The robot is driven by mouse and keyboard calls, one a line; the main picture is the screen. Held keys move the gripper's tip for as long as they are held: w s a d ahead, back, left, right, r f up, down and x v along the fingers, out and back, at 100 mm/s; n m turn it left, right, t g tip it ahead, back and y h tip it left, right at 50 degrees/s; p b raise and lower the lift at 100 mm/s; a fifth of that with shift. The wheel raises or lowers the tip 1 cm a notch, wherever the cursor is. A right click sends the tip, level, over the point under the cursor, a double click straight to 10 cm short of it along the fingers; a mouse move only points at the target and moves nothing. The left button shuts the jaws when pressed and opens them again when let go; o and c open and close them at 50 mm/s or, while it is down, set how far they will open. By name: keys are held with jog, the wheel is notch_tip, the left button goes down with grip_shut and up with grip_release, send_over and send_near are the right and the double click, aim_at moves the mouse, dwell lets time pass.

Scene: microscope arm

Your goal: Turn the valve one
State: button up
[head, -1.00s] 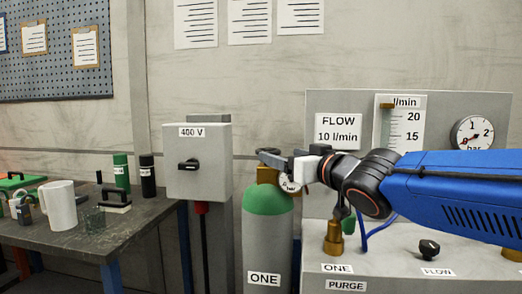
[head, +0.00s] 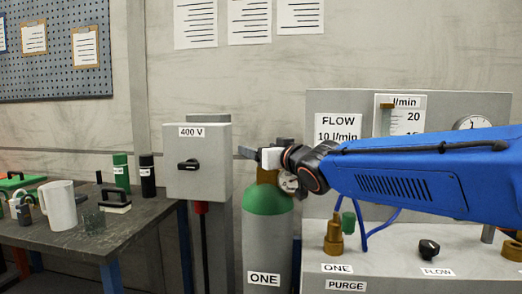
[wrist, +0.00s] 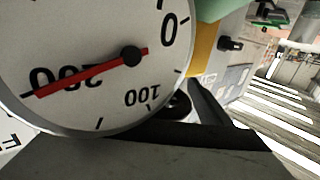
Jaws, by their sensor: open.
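A grey cylinder (head: 267,240) with a green shoulder (head: 268,201) and a label ONE stands in the middle of the head view. Its brass valve (head: 266,176) and a round gauge (head: 288,182) are on top. My gripper (head: 249,153) is open at the height of the valve top, and my wrist hides part of the valve. I cannot tell whether the gripper touches it. In the wrist view the gauge (wrist: 85,55) is very close and upside down, its red needle near 200. Brass (wrist: 203,48) shows beside it. No handwheel is clearly seen.
A grey 400 V switch box (head: 198,162) stands close left of the gripper. At right is a flow panel (head: 455,245) with a brass fitting (head: 334,237) labelled ONE and a black knob (head: 429,249). A workbench (head: 60,243) with a white mug (head: 58,206) is at left.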

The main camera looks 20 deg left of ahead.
jog(key=c, duration=1.1)
jog(key=shift+a+r+n+g+y, duration=0.1)
jog(key=shift+r+n+g+y, duration=0.3)
jog(key=shift+n, duration=0.1)
jog(key=shift+s+a+f+n+g+y, duration=0.1)
jog(key=shift+s+f+n+g+y, duration=0.1)
jog(key=shift+n+g+y, duration=0.45)
jog(key=shift+s+a+f+n+g+y, duration=0.1)
jog(key=shift+s+n+g+y, duration=0.15)
jog(key=shift+n+g, duration=0.5)
jog(key=shift+s+a+f+n+g+y, duration=0.1)
jog(key=shift+s+n+g+y, duration=0.2)
jog(key=shift+g, duration=0.85)
jog(key=shift+s+n+g+y, duration=0.1)
jog(key=shift+n+g+y, duration=0.1)
jog(key=shift+n+g, duration=0.6)
